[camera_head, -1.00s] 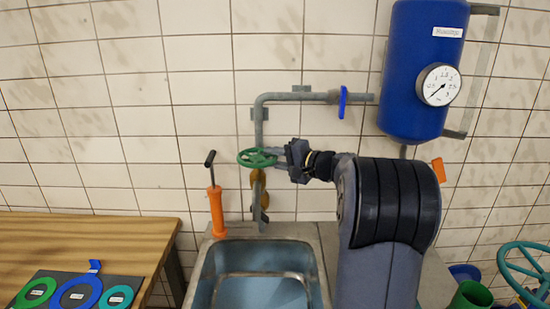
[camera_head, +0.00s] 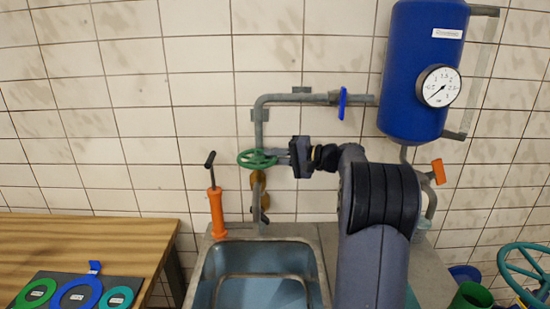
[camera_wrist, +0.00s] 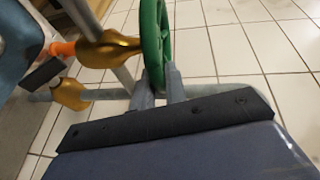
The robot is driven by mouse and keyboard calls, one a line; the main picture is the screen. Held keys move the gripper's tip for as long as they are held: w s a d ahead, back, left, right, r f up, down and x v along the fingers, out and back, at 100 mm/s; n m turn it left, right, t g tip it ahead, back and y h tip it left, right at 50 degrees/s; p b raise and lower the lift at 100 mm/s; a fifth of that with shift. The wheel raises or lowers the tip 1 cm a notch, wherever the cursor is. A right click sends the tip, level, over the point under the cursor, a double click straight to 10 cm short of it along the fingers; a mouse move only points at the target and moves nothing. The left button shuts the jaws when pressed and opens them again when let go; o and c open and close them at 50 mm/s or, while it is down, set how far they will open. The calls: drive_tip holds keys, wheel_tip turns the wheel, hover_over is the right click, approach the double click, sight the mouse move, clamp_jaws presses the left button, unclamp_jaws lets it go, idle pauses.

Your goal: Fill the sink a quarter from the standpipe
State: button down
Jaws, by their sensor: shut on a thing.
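The green handwheel (camera_head: 257,159) sits on the grey standpipe (camera_head: 259,128) above the sink's back edge. My gripper (camera_head: 285,157) reaches it from the right and is shut on its rim. In the wrist view the two fingers of my gripper (camera_wrist: 159,92) close on the green handwheel (camera_wrist: 157,45), seen nearly edge-on. Brass fittings (camera_wrist: 112,48) show beside it. The sink (camera_head: 208,272) is below, with a bluish inside; I cannot tell its water level. No stream is clearly visible.
An orange hand pump (camera_head: 216,212) stands left of the standpipe. A blue lever (camera_head: 342,103) is on the upper pipe. A blue tank (camera_head: 420,80) with a gauge (camera_head: 438,87) hangs at right. A wooden table (camera_head: 90,236) with coloured rings is at left.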

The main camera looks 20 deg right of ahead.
drive_tip(key=shift+w+n+g+y, duration=0.25)
drive_tip(key=shift+n+g+y, duration=0.25)
drive_tip(key=shift+n+g, duration=0.15)
drive_tip(key=c, duration=1.4)
unclamp_jaws()
drive_tip(key=shift+c, duration=0.2)
drive_tip(key=b+v, duration=0.1)
drive_tip(key=v, duration=1)
drive_tip(key=shift+w, duration=0.1)
